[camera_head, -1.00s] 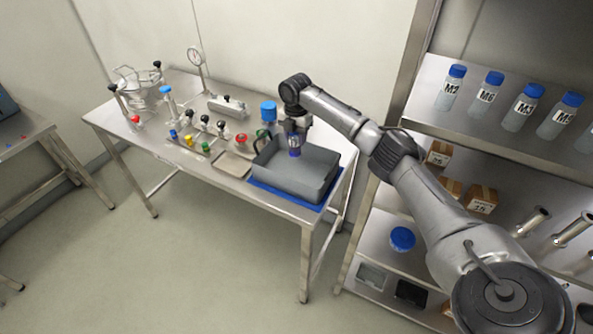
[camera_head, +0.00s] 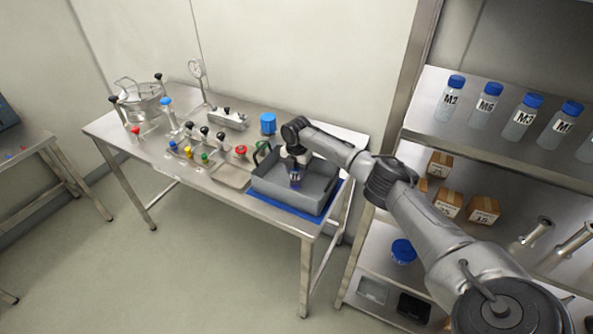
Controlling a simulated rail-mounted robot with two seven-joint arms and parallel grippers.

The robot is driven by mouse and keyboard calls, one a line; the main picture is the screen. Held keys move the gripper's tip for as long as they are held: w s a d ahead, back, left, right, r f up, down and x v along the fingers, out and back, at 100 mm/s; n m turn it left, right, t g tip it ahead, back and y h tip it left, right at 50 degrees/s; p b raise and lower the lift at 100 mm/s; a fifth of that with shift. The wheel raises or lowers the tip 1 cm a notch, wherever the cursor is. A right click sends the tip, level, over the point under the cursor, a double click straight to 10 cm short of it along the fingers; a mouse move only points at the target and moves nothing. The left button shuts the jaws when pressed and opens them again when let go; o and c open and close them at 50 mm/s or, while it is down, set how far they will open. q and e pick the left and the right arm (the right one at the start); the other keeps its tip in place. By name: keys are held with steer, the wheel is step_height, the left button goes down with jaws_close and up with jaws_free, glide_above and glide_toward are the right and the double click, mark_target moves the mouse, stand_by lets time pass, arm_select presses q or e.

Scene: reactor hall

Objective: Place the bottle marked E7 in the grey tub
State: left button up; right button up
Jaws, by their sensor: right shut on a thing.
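The grey tub (camera_head: 285,196) stands on a blue mat (camera_head: 296,214) at the right end of the steel table. My right gripper (camera_head: 296,167) is over the tub, pointing down, and is shut on a bottle (camera_head: 295,180). The bottle is small and dark bluish in the view, and its lower part is inside the tub's outline. Its marking is too small to read, and I cannot tell whether it touches the tub floor. My left gripper is not in view.
A shelf at right holds several bottles, one marked M2 (camera_head: 450,98), and cardboard boxes (camera_head: 484,209).

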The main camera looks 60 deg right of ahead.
steer(key=o, duration=0.9)
steer(key=shift+r, duration=0.25)
step_height(320, 180, up, 10)
steer(key=shift+f+p, duration=0.1)
steer(key=shift+p, duration=0.45)
steer(key=shift+r, duration=0.95)
